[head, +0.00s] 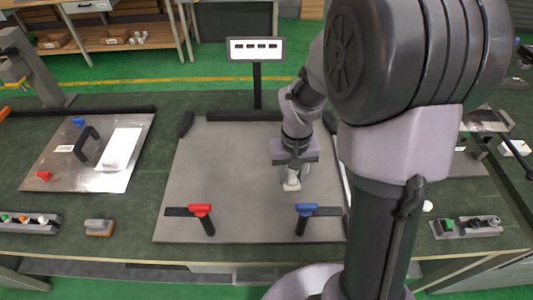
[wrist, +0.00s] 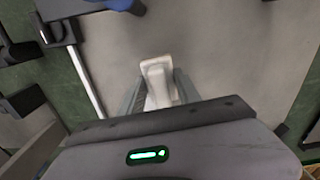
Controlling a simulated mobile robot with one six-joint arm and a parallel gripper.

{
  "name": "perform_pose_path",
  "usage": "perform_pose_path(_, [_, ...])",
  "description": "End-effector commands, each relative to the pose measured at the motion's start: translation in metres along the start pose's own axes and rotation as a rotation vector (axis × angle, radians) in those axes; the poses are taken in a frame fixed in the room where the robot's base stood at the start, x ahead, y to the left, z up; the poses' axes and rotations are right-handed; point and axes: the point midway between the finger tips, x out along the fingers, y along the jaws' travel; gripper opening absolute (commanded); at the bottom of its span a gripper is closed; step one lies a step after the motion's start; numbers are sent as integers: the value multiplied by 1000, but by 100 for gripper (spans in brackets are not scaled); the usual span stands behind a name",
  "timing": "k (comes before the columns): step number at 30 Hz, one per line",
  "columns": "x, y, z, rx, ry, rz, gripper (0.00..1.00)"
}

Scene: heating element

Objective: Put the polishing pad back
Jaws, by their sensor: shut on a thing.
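The polishing pad, as far as I can tell, is the small pale block (head: 292,185) between my fingers; it also shows in the wrist view (wrist: 158,78). My gripper (head: 291,176) is shut on it, with a finger on each side in the wrist view (wrist: 160,92). It is over the right half of the grey plate (head: 230,165). I cannot tell whether the pad touches the plate. My arm hides part of the plate's right side.
A red-handled clamp (head: 200,211) and a blue-handled clamp (head: 305,210) stand at the plate's front. A grey and orange block (head: 99,227) lies left, beside a button box (head: 28,222). Another button box (head: 465,227) is right.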

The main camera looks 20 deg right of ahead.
Motion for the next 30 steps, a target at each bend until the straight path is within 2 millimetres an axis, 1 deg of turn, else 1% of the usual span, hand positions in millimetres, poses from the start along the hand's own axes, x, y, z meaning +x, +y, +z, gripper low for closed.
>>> perform_pose_path(1, [16,11,4,34,-3,0,2])
perform_pose_path(3, [28,20,7,65,-3,0,2])
perform_pose_path(6, [39,28,10,91,-2,0,2])
perform_pose_path(8, [42,28,9,100,-2,0,2])
perform_pose_path(11, [46,12,-6,99,0,0,2])
perform_pose_path(18, [54,-51,-62,98,1,0,2])
perform_pose_path(21, [55,-70,-79,100,0,0,2])
perform_pose_path(27, [56,-89,-96,101,-1,0,2])
perform_pose_path(28, [62,-90,-96,102,-2,0,2])
perform_pose_path(30, [81,-89,-95,102,-2,1,2])
